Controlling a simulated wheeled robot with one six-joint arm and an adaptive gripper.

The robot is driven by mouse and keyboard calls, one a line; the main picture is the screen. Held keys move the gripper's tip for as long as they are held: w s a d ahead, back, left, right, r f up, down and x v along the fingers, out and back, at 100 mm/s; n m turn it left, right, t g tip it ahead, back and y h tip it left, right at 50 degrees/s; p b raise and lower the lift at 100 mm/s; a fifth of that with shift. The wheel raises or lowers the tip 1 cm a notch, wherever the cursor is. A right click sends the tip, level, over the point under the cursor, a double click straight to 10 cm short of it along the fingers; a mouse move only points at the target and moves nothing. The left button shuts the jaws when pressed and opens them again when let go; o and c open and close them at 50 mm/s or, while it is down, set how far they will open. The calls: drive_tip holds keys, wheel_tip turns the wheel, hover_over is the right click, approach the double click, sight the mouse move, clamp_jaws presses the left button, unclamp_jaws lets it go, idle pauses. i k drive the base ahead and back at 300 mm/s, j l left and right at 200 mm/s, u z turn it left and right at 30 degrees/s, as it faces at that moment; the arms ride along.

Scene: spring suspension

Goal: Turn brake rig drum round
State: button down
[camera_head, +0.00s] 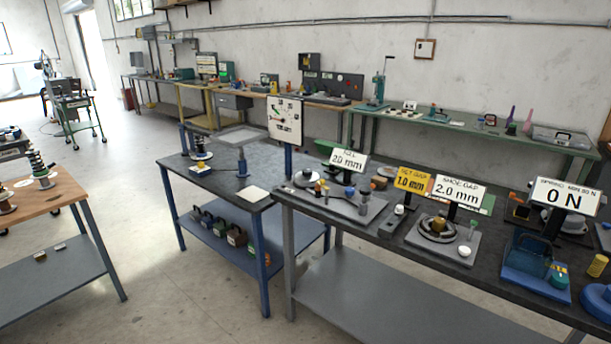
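A dark round drum-like part (437,228) with a brass-coloured centre lies on a grey base plate (416,240) on the right-hand dark-topped bench. It is likely the brake rig drum. A sign reading "SHOE GAP 2.0 mm" (456,188) stands behind it, and a yellow sign reading "1.0 mm" (413,180) stands to its left. A white round knob (465,251) sits at the plate's right front, with a small green-topped post behind it. The drum's turn angle is too small to read. My gripper is not in view.
A blue-legged table (215,182) adjoins at left. Open floor (185,290) lies between it and the wooden-topped table (60,193).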

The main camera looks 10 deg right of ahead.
sight(307, 178)
drive_tip(key=i+j, duration=0.2)
drive_tip(key=i, duration=0.2)
drive_tip(key=i+j, duration=0.15)
drive_tip(key=i, duration=0.3)
drive_tip(key=i+j, duration=0.2)
drive_tip(key=i, duration=0.2)
drive_tip(key=i+j, duration=0.2)
drive_tip(key=i, duration=0.25)
drive_tip(key=i+j, duration=0.15)
drive_tip(key=i, duration=0.25)
